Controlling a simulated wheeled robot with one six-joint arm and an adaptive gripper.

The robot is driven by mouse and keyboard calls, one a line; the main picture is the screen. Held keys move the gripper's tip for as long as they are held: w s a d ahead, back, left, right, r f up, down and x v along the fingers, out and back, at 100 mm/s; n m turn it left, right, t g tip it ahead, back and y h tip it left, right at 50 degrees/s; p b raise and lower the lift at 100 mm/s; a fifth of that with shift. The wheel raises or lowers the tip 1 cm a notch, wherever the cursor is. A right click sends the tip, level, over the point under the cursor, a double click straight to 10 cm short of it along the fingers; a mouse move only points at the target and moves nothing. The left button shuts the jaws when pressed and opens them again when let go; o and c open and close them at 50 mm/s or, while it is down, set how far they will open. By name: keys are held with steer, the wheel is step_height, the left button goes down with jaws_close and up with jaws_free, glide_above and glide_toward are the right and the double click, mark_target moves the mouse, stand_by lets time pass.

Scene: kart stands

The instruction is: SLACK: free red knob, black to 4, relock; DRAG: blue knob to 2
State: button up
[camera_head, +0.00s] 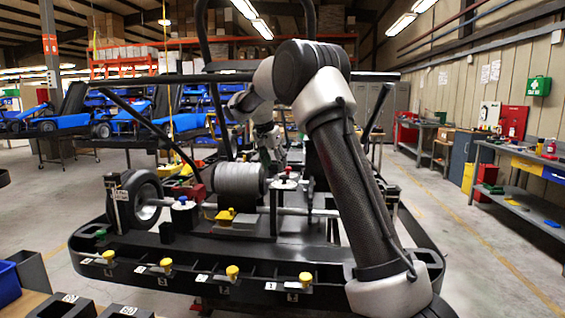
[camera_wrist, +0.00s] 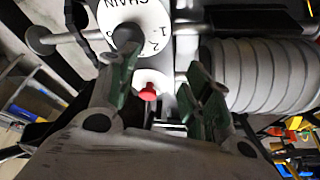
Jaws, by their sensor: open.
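In the wrist view a white dial (camera_wrist: 150,18) shows upside-down lettering that looks like CHAIN, with a few numbers at its rim. A black knob (camera_wrist: 126,37) sits on it, partly behind the left fingertip. A small red knob (camera_wrist: 148,92) is on a pale round base below the dial, between the fingers in the picture. My gripper (camera_wrist: 162,75) is open, with green pads and nothing held; contact with the black knob cannot be told. In the head view a blue knob (camera_head: 183,200) stands on a white disc at the left. A red knob (camera_head: 283,175) shows mid-stand.
A grey ribbed cylinder (camera_head: 236,180) lies beside the dial area. A wheel (camera_head: 141,201) stands at the left. Several yellow knobs (camera_head: 232,272) line the stand's front rim. A grey workbench (camera_head: 520,185) is at the right, with clear floor before it. My arm hides the stand's right part.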

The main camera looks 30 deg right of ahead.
steer(key=shift+s+a, duration=0.55)
steer(key=shift+a, duration=0.2)
steer(key=shift+s+a, duration=0.5)
steer(key=shift+a, duration=0.25)
